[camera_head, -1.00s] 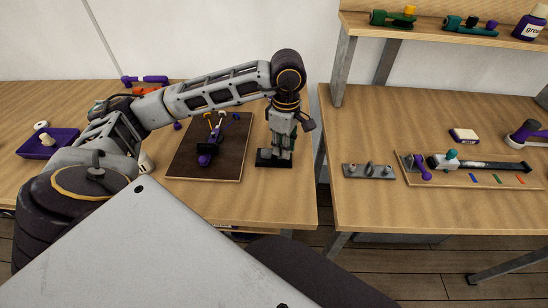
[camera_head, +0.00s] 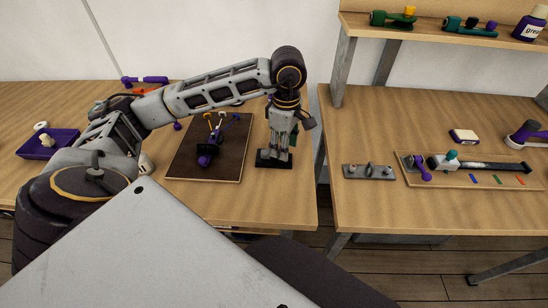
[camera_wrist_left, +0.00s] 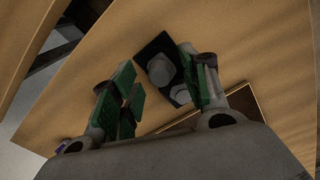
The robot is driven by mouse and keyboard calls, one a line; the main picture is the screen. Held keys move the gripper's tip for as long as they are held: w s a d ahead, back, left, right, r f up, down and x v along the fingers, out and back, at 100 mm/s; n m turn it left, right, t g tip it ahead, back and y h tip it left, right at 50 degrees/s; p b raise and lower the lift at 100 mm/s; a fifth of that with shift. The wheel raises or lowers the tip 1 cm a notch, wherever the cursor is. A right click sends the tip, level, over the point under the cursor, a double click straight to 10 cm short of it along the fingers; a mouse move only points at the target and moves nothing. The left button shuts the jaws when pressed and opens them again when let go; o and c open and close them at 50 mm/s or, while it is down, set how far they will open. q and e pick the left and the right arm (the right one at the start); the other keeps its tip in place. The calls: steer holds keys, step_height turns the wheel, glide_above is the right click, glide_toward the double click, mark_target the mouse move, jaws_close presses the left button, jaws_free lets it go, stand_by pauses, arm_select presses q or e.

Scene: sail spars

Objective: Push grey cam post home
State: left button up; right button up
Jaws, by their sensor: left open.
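A black base plate (camera_head: 273,160) lies on the left table, under my left gripper (camera_head: 279,152). In the left wrist view, the black base (camera_wrist_left: 150,48) carries a grey rounded post (camera_wrist_left: 161,70) and a second grey rounded part (camera_wrist_left: 180,95). I cannot tell for sure which of them is the cam post or how deep it sits. My left gripper (camera_wrist_left: 160,93) points down with its green-padded fingers spread. The grey parts show in the gap, nearer the right finger; contact cannot be told. My right gripper is out of view.
Left of the base, a dark brown board (camera_head: 183,160) holds a purple fitting (camera_head: 207,150). A purple tray (camera_head: 48,148) stands at far left. The right table holds a grey plate (camera_head: 369,171) and a board with a spar (camera_head: 470,165). A gap separates the tables.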

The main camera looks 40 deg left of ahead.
arm_select(q)
steer(key=shift+r, duration=3.6)
step_height(320, 180, up, 14)
steer(key=p, duration=1.4)
steer(key=shift+r, duration=0.15)
steer(key=shift+r+p, duration=0.45)
steer(key=shift+p, duration=0.1)
steer(key=shift+f, duration=0.1)
